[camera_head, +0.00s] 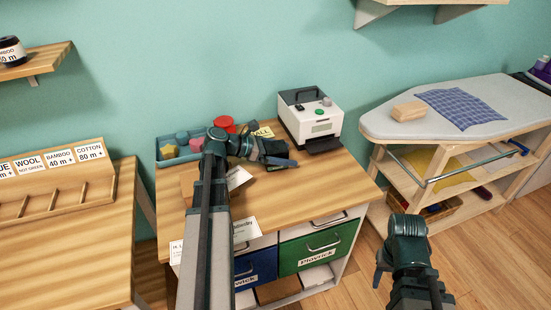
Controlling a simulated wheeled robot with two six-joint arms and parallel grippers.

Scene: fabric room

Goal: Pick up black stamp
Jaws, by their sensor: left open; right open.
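My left arm reaches up over the wooden desk (320,178), and its gripper (284,155) is open above the back of the desk, left of the printer. I cannot make out a separate black stamp; dark shapes at the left gripper blend with its fingers. A teal tray (164,163) holding coloured pieces, one of them pink (197,145), stands at the desk's back left, partly hidden by my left arm. A red round item (224,122) shows behind my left wrist. My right gripper (379,274) is open and empty, low over the floor right of the desk.
A white printer (311,117) stands at the desk's back right. A yellow label (264,132) lies behind the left gripper. Under the desk are a green drawer (319,244) and a blue drawer (262,266). An ironing table (380,124) stands right. The desk's right front is clear.

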